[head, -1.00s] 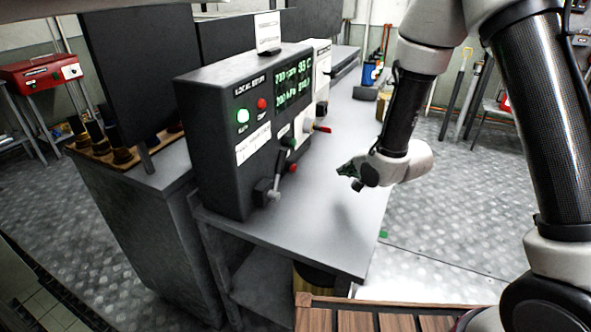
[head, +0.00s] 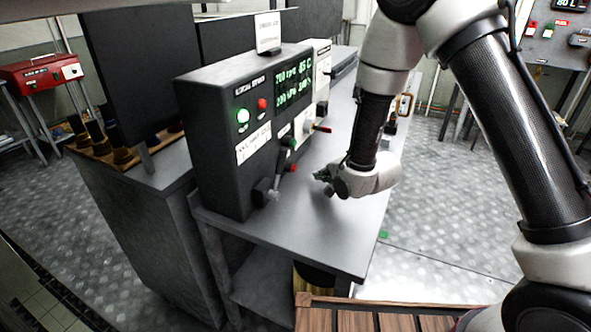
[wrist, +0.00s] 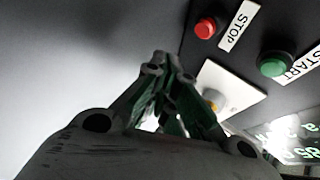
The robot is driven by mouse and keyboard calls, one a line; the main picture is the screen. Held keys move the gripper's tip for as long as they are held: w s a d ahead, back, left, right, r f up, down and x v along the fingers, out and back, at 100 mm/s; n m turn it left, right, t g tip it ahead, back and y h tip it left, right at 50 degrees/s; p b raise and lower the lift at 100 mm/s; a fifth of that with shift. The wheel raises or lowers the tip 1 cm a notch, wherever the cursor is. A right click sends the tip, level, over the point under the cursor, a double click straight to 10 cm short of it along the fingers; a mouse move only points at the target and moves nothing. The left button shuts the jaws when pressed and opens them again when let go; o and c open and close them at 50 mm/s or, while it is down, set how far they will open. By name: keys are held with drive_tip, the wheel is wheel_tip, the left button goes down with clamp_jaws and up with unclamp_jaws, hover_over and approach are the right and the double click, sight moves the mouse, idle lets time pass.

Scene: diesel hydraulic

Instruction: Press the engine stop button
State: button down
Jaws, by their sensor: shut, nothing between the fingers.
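The engine stop button is a red button (wrist: 205,28) beside a white STOP label (wrist: 234,24) at the top of the wrist view. In the head view a red button (head: 292,168) sits low on the right side of the black console. My gripper (head: 322,178) is just right of that button, apart from it, above the grey table. In the wrist view my gripper's fingers (wrist: 166,62) are together and empty, lower left of the STOP button. A green button (wrist: 272,65) by a START label (wrist: 300,65) is right of it.
A white plate with a yellowish knob (wrist: 210,97) lies close to the fingers. In the head view a lever (head: 277,178) stands on the console front (head: 215,180), and a red-tipped handle (head: 322,128) sticks out above my gripper. The front of the table (head: 310,235) is clear.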

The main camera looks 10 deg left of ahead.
drive_tip(key=shift+w+a, duration=0.25)
drive_tip(key=shift+a, duration=0.45)
drive_tip(key=shift+w+a, duration=0.3)
drive_tip(key=shift+a, duration=0.4)
drive_tip(key=shift+w+a, duration=0.25)
drive_tip(key=shift+a, duration=0.45)
drive_tip(key=shift+w+a, duration=0.1)
drive_tip(key=shift+a, duration=0.3)
drive_tip(key=shift+w+a, duration=0.2)
drive_tip(key=shift+a, duration=0.3)
idle(0.5)
drive_tip(key=shift+d, duration=0.1)
drive_tip(key=shift+s+d, duration=0.3)
drive_tip(key=shift+d, duration=0.5)
drive_tip(key=shift+s+d, duration=0.3)
drive_tip(key=shift+d, duration=0.5)
drive_tip(key=shift+s+d, duration=0.3)
drive_tip(key=shift+d, duration=0.45)
drive_tip(key=shift+s+d, duration=0.3)
drive_tip(key=shift+d, duration=0.5)
